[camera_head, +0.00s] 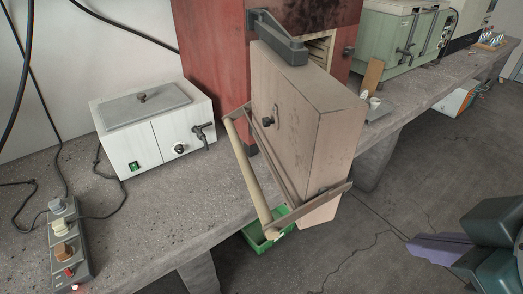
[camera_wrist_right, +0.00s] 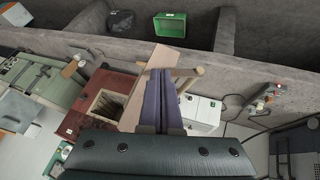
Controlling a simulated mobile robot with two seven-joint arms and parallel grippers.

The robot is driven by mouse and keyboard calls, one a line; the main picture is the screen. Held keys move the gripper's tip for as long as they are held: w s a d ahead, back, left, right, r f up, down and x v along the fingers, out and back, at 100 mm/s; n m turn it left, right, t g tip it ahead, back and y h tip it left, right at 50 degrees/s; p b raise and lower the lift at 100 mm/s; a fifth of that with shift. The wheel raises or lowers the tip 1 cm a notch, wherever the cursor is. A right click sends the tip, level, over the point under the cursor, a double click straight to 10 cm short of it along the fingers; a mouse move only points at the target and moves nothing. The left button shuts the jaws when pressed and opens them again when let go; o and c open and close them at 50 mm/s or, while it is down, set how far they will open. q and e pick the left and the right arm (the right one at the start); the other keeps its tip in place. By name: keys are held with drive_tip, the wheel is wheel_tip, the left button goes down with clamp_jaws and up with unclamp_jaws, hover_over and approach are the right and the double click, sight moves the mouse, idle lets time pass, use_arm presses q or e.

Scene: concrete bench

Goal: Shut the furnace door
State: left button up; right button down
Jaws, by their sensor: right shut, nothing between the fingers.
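The furnace (camera_head: 213,50) is a red box on the bench, and its opening shows behind the door. The furnace door (camera_head: 325,120) is a thick brownish slab, standing open and swung out over the bench's front edge. A pale wooden bar handle (camera_head: 245,175) on metal brackets is on its outer face. The wrist view also shows the furnace (camera_wrist_right: 90,120) and part of the door (camera_wrist_right: 138,102) behind the fingers. My right gripper (camera_head: 412,243) is shut and empty, right of the door and apart from it; its purple fingers show in the wrist view (camera_wrist_right: 160,75). My left gripper is out of view.
A white water bath (camera_head: 150,125) stands left of the furnace, with a power strip (camera_head: 66,240) nearer the front. A green bin (camera_head: 262,240) is below the door. A green oven (camera_head: 395,40) stands to the right. The floor right of the door is open.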

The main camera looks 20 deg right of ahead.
drive_tip(key=w+d+f+n+t+h+b, duration=0.1)
drive_tip(key=w+d+f+t+b, duration=0.25)
drive_tip(key=f+b, duration=0.4)
drive_tip(key=n+t+y+b, duration=0.4)
drive_tip(key=n+t+b, duration=0.3)
drive_tip(key=n+b, duration=0.45)
approach(306, 194)
wheel_tip(306, 194, up, 2)
drive_tip(key=d, duration=0.3)
drive_tip(key=a+f+n+y+b, duration=0.1)
drive_tip(key=a+n+y, duration=0.4)
drive_tip(key=n, duration=0.2)
drive_tip(key=w+p, duration=0.1)
drive_tip(key=w, duration=0.8)
drive_tip(key=shift+w+a+f+p, duration=0.1)
drive_tip(key=shift+a+f+p, duration=0.05)
drive_tip(key=shift+a+p, duration=0.15)
drive_tip(key=shift+d+g, duration=0.25)
drive_tip(key=shift+d, duration=0.3)
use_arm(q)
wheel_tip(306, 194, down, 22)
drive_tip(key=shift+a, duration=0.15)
use_arm(e)
drive_tip(key=shift+d, duration=0.1)
